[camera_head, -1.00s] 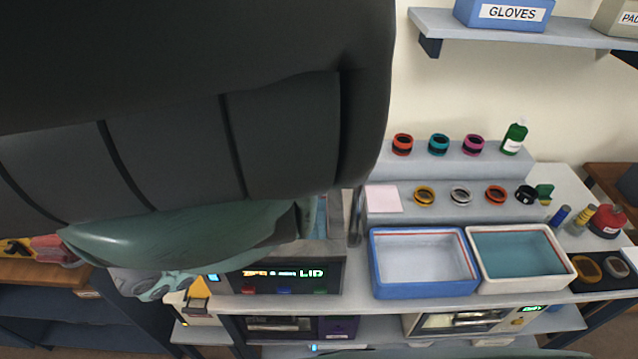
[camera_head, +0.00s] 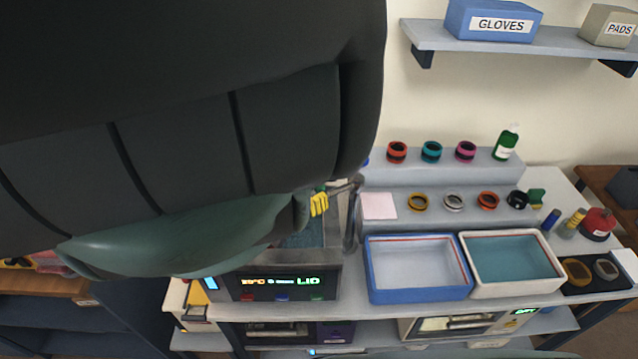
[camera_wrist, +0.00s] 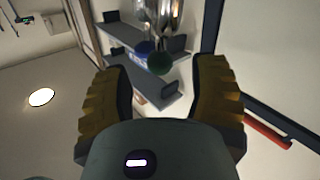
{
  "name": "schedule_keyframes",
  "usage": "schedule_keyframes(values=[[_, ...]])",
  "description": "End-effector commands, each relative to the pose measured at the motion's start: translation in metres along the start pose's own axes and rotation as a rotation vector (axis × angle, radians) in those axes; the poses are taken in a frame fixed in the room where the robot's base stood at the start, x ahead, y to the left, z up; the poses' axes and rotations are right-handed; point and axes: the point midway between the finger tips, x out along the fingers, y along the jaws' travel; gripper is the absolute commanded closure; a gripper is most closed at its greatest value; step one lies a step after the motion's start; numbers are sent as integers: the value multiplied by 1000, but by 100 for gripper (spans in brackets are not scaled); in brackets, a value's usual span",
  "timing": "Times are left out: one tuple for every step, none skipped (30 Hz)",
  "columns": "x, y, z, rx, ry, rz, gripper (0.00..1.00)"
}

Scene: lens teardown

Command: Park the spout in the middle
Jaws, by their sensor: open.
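The spout (camera_head: 352,215) appears to be the dark grey bent pipe at the right edge of the machine with the lit LID display, in the head view. Its upper part reaches left towards my gripper (camera_head: 318,203), of which a yellow finger pad shows; my arm hides much of the basin behind. In the wrist view my gripper (camera_wrist: 160,75) has its two yellow-padded fingers wide apart. Shiny metal, perhaps the spout, shows at the top between and beyond the fingers. I cannot tell whether a finger touches it.
A blue-rimmed tub (camera_head: 418,268) and a white tub (camera_head: 512,264) stand right of the spout. Coloured rings sit on the stepped grey shelf (camera_head: 440,180) behind. A wall shelf (camera_head: 520,38) holds labelled boxes. My arm covers the upper left.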

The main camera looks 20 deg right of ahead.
Motion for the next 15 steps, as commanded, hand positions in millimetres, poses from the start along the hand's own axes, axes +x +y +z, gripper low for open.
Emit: schedule_keyframes(values=[[6,0,-2,1,3,1,42],[9,0,-1,2,2,3,42],[13,1,-1,1,2,3,42],[15,0,0,0,1,2,42],[18,0,0,-1,0,0,42],[20,0,0,-1,-1,0,42],[22,0,0,-1,-1,0,42],[24,0,0,0,-1,0,42],[25,0,0,0,0,0,42],[26,0,0,0,0,0,42],[27,0,0,-1,0,-1,42],[28,0,0,-1,1,-1,42],[28,0,0,-1,1,-1,42],[28,0,0,-1,1,-2,42],[28,0,0,-1,1,-2,42]])
